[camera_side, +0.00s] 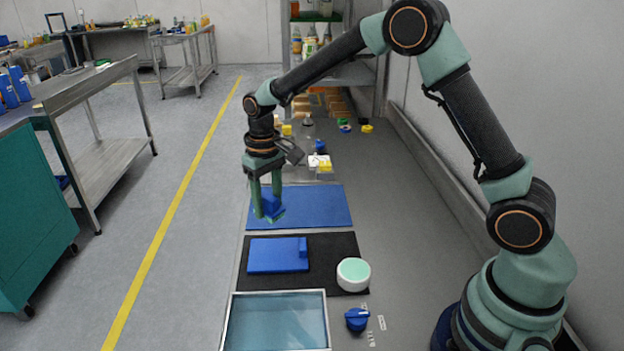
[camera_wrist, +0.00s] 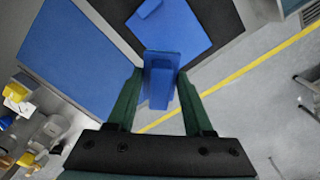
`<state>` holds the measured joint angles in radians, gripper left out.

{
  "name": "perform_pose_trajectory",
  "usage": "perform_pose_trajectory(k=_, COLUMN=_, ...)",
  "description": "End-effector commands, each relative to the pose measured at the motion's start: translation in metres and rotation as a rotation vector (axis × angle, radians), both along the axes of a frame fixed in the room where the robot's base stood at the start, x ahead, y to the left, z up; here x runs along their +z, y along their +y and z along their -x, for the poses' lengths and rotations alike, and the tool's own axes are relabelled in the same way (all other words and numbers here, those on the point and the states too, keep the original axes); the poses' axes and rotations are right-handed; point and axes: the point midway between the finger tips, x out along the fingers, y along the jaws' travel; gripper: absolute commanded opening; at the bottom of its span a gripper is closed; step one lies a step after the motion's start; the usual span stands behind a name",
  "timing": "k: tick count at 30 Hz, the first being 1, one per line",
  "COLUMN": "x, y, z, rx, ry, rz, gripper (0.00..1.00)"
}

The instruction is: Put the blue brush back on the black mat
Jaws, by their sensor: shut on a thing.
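My gripper (camera_side: 268,212) is shut on the blue brush (camera_side: 271,206), which appears above the left part of a blue mat. In the wrist view the brush (camera_wrist: 161,85) sits between the two green fingers of my gripper (camera_wrist: 160,78). The black mat (camera_side: 336,246) lies on the bench, nearer the side camera than the blue mat. It also shows at the top of the wrist view (camera_wrist: 226,14). On it lie a flat blue piece with a raised block (camera_side: 277,255) and a white round tub with a pale green lid (camera_side: 354,274). The brush's exact height is hard to tell.
The blue mat (camera_side: 318,205) is otherwise bare. A metal-rimmed tray with bluish content (camera_side: 276,322) and a blue knob (camera_side: 357,319) are nearest the side camera. Small yellow, white and blue items (camera_side: 320,161) stand behind the blue mat. A wall runs along the right.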

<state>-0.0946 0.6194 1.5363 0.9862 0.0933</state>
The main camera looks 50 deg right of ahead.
Motion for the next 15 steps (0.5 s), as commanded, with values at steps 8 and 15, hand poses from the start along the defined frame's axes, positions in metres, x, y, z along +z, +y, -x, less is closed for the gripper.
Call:
perform_pose_trajectory(k=8, x=0.029, y=-0.03, z=0.014, rx=-0.156, ry=-0.005, rz=-0.001, gripper=0.0)
perform_pose_trajectory(k=15, x=0.079, y=-0.085, z=0.056, rx=-0.483, ry=-0.007, rz=-0.001, gripper=0.0)
